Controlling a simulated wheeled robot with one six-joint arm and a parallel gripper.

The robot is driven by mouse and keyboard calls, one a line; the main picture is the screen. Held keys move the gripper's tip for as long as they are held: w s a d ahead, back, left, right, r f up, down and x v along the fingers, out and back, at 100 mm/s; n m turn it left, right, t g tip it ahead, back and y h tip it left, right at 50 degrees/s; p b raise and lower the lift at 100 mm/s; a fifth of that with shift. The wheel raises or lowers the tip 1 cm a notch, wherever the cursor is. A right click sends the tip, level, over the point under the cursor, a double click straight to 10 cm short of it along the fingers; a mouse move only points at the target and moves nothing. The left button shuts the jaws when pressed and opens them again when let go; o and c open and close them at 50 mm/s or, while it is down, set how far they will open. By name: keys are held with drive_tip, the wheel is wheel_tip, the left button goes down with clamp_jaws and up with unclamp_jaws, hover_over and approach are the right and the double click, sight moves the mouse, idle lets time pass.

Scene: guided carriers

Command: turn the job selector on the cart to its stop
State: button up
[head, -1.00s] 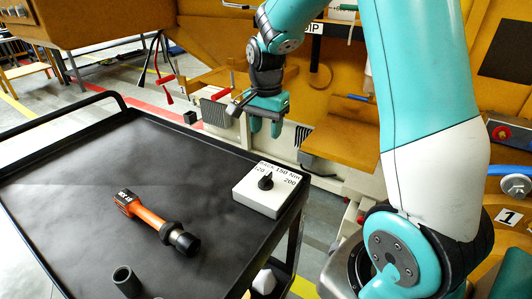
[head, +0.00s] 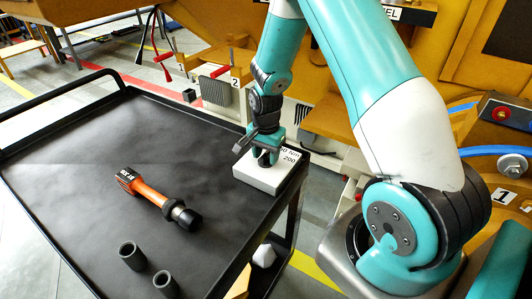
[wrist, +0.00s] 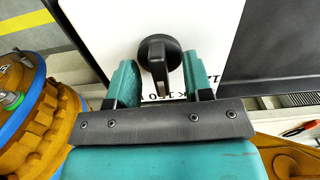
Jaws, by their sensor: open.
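The job selector is a black knob (wrist: 160,58) on a white box (head: 265,178) at the right edge of the cart (head: 90,165). The box has printed numbers, partly covered by my gripper. My gripper (head: 265,157) is over the box, pointing down, with teal fingers. In the wrist view my gripper (wrist: 158,82) is open, with one finger on each side of the knob's bar and a gap showing on both sides. The knob is mostly hidden behind the fingers in the head view.
An orange and black tool (head: 155,198) lies on the cart's dark top. Two dark sockets (head: 132,256) (head: 166,283) stand near the front edge. A raised rail (head: 65,88) runs along the cart's far left end. Much of the top is clear.

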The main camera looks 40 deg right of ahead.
drive_tip(key=shift+c, duration=0.4)
clamp_jaws()
drive_tip(key=shift+n, duration=1.8)
drive_tip(key=shift+n+p, duration=0.3)
drive_tip(key=shift+n, duration=1.4)
